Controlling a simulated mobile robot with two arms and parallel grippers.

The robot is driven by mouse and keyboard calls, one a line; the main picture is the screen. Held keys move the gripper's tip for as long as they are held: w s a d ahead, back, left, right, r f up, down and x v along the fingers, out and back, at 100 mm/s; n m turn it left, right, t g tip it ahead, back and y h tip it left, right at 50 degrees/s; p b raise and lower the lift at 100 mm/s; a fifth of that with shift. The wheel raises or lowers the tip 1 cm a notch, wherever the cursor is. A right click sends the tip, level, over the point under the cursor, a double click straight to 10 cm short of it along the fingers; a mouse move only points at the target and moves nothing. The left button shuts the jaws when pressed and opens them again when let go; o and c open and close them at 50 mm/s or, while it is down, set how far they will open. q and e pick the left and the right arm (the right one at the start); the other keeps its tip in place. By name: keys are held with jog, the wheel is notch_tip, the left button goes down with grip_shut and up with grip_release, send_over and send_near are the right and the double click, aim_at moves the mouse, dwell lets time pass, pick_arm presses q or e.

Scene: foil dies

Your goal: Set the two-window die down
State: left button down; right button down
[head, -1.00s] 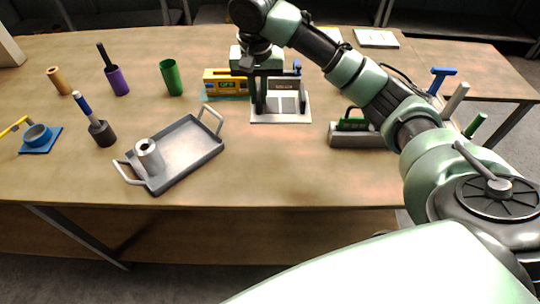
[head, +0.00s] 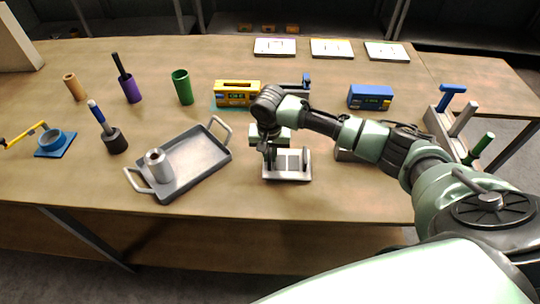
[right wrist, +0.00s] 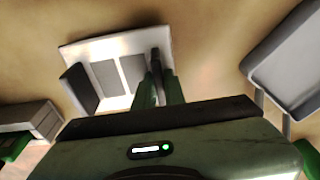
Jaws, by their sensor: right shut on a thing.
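The two-window die (head: 290,177) is a white plate with two grey windows and a dark upright at each end. It is over the front middle of the table (head: 230,203). In the right wrist view the die (right wrist: 121,47) lies below and left of the hand. My right gripper (head: 269,154) is shut on its left upright, as seen in the head view; the fingers (right wrist: 159,80) also show in the right wrist view. I cannot tell whether the plate touches the table. My left gripper is not in view.
A grey tray (head: 200,165) bearing a grey cylinder (head: 158,166) is to the left. A grey block (head: 345,155) is close on the right, partly behind my arm. A yellow box (head: 237,94) and a blue box (head: 370,97) stand behind. The table strip in front is bare.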

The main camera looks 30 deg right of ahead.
jog(key=shift+f, duration=0.6)
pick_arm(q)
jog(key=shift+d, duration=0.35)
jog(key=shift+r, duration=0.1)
pick_arm(e)
jog(key=c, duration=1.5)
grip_release()
jog(key=shift+f, duration=0.15)
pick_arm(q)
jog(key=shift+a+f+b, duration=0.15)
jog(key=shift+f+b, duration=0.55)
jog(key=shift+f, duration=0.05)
pick_arm(e)
jog(key=r, duration=0.4)
jog(key=s+r, duration=0.1)
jog(key=r, duration=0.3)
jog(key=a+r, duration=0.1)
jog(key=r, duration=0.3)
jog(key=shift+s+r, duration=0.1)
jog(key=shift+s, duration=0.15)
